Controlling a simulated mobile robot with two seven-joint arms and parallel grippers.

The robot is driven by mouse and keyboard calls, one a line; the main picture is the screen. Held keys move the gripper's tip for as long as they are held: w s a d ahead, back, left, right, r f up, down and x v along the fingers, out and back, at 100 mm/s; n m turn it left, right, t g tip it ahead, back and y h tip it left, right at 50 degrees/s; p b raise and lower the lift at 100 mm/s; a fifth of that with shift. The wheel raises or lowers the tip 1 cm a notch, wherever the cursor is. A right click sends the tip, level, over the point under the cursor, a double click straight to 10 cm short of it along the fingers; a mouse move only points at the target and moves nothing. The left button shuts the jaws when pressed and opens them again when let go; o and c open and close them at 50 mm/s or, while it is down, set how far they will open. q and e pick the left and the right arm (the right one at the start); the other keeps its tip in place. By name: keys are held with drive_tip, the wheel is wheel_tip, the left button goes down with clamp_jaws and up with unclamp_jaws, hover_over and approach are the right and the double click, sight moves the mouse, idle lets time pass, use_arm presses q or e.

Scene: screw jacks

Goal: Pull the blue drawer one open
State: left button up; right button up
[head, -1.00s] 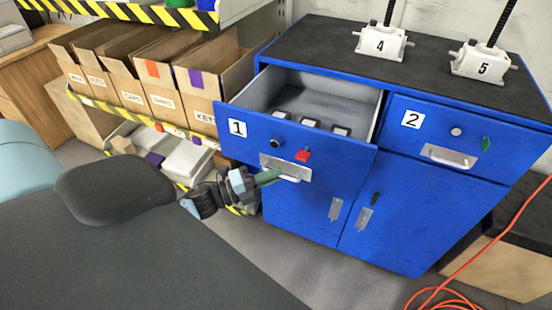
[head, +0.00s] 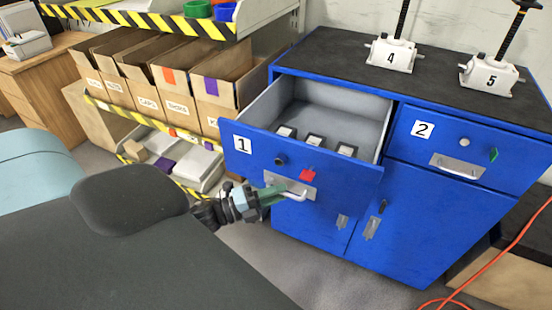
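The blue drawer one (head: 258,150), marked with a white "1" label, stands pulled out from the blue cabinet (head: 430,215). Its grey inside shows, with several small dark-and-white items (head: 315,140) behind the front panel. The front has a metal handle (head: 300,192), a black knob and a red tag. My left gripper (head: 275,194) is at the left part of this handle, with its greenish fingers touching or overlapping it. From this angle I cannot tell how tightly the fingers close. My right gripper is not in view.
Drawer two (head: 480,150) is shut, to the right. White screw jacks 4 (head: 390,54) and 5 (head: 488,74) stand on the black cabinet top. A shelf with cardboard boxes (head: 175,85) is close on the left. An orange cable (head: 500,258) lies at the right.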

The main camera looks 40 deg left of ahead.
use_arm(q)
drive_tip(key=shift+s, duration=0.1)
